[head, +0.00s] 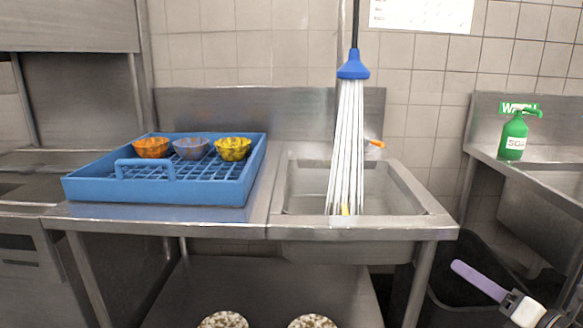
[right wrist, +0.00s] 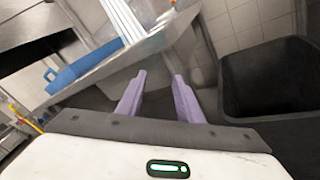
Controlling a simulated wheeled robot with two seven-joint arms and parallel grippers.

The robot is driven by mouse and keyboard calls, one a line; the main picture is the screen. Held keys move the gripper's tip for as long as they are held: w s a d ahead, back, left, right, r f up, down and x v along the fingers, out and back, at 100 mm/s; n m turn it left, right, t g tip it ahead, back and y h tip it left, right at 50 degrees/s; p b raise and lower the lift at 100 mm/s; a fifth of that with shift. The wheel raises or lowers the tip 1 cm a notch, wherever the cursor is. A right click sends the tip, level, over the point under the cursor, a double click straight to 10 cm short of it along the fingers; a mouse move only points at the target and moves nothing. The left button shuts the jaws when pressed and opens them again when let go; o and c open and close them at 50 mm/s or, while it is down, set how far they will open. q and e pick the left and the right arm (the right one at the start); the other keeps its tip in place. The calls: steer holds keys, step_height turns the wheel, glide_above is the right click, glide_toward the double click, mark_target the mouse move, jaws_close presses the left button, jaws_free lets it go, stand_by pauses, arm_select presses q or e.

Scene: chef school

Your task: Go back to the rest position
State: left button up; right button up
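My right gripper (head: 460,267) is at the lower right of the head view, low in front of the black bin and to the right of the sink table. In the right wrist view its two purple fingers (right wrist: 158,78) stand apart with nothing between them. My left gripper is in neither view.
A blue rack (head: 110,188) holds an orange bowl (head: 151,148), a grey-blue bowl (head: 190,148) and a yellow bowl (head: 233,149). White streams fall from a blue spray head (head: 353,66) into the sink (head: 390,195). A black bin (right wrist: 278,78) stands close by. A green soap bottle (head: 513,137) stands right.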

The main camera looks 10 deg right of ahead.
steer(key=s+a+f+m+g+h+p, duration=0.2)
steer(key=s+a+f+m, duration=0.3)
steer(key=f+m, duration=0.3)
steer(key=s+a+f+m+g+h+p, duration=0.1)
steer(key=s+a+f+m+p, duration=0.1)
steer(key=s+a+f+m, duration=0.45)
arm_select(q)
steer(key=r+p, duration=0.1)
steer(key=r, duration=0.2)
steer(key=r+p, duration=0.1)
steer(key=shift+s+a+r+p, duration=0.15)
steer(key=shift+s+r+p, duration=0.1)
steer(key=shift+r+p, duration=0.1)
arm_select(e)
steer(key=s+a+f+m+g, duration=0.2)
steer(key=s+a+f+m, duration=0.2)
steer(key=s+a+m, duration=0.3)
steer(key=s+a+f+m+g, duration=0.3)
steer(key=s+a+f+m, duration=0.1)
steer(key=s+a+m, duration=0.3)
steer(key=shift+s+a+f+m+y, duration=0.2)
steer(key=shift+a+f+m+y, duration=0.2)
steer(key=shift+a, duration=0.65)
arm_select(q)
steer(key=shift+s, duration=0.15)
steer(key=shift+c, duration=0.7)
arm_select(e)
steer(key=shift+r, duration=0.1)
